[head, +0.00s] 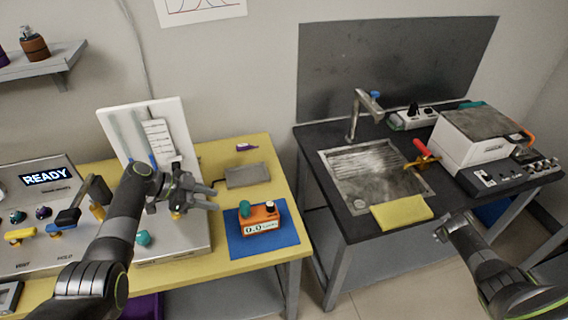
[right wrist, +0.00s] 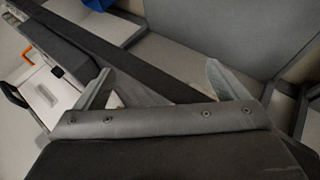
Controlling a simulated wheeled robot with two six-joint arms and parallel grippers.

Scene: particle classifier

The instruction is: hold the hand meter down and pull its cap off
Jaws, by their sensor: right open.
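The hand meter (head: 260,224) is a small orange box with a "0.0" display, upright on a blue mat (head: 240,246) at the right end of the yellow table. A teal cap-like part (head: 245,208) and a dark knob with a light top (head: 270,208) stand on its top; I cannot tell for sure which is the cap. My left gripper (head: 216,198) is open and empty, to the left of the meter and apart from it. My right gripper (head: 452,224) is open and empty by the dark bench's front edge; its spread fingers show in the right wrist view (right wrist: 160,88). The meter is not in that view.
A white upright panel (head: 178,112) and a console with a "READY" display (head: 45,177) stand left on the yellow table (head: 272,165). A grey tray (head: 248,176) lies behind the meter. The dark bench (head: 340,215) holds a sink, yellow cloth (head: 402,212) and white box (head: 470,145).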

